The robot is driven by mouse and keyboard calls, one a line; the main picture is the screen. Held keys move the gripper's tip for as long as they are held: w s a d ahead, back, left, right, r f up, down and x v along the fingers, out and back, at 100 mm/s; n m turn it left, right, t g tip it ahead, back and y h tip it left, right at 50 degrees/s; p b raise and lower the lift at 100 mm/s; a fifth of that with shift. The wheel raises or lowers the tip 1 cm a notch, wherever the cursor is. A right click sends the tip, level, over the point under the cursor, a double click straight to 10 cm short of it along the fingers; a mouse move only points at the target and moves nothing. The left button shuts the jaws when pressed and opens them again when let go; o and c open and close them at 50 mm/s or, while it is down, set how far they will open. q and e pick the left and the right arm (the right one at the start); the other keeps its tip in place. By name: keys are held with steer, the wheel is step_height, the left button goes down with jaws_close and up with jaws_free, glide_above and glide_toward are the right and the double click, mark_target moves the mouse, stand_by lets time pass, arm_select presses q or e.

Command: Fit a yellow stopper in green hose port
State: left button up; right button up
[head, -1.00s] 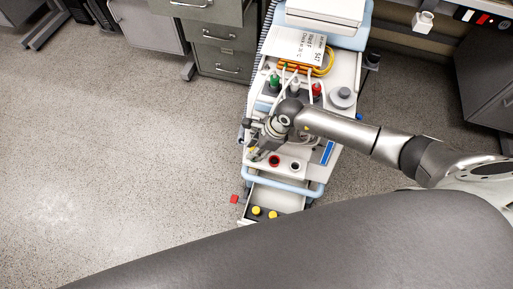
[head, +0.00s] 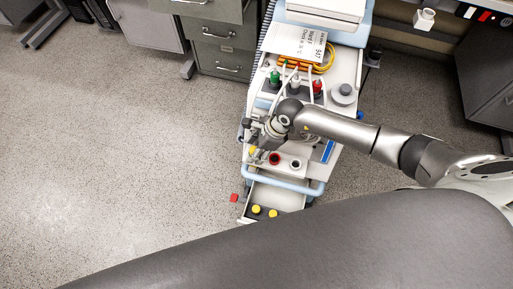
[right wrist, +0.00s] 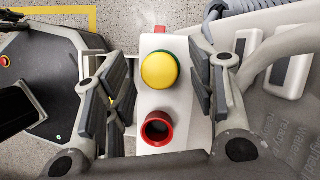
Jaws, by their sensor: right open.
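A yellow stopper (right wrist: 160,70) sits over the green port, whose green rim (right wrist: 177,79) shows around it in the right wrist view. In the head view this stopper (head: 252,149) shows at the left of the cart's row of ports. My right gripper (right wrist: 158,88) is open, with one finger on each side of the stopper and a gap to both. How deep the stopper sits in the port cannot be told. My left gripper is not in view.
The red port (right wrist: 157,131) is open and empty beside the stopper. A white-rimmed port (head: 296,165) stands to its right. An open drawer (head: 288,196) below holds two yellow stoppers (head: 256,209). Bottles with green (head: 275,77) and red (head: 317,87) tops stand farther back.

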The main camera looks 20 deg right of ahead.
steer(key=shift+w, duration=0.1)
steer(key=r+p, duration=0.8)
steer(key=r, duration=0.1)
steer(key=shift+s+d+r+p, duration=0.1)
steer(key=shift+s+r+p, duration=0.05)
steer(key=shift+s+p, duration=0.25)
steer(key=s+d+p, duration=0.3)
steer(key=s+p, duration=0.2)
steer(key=s, duration=0.8)
steer(key=s+d+p, duration=0.3)
steer(key=s+p, duration=0.3)
steer(key=s, duration=0.8)
steer(key=shift+d+f, duration=0.3)
steer(key=shift+d, duration=0.1)
steer(key=shift+s, duration=0.1)
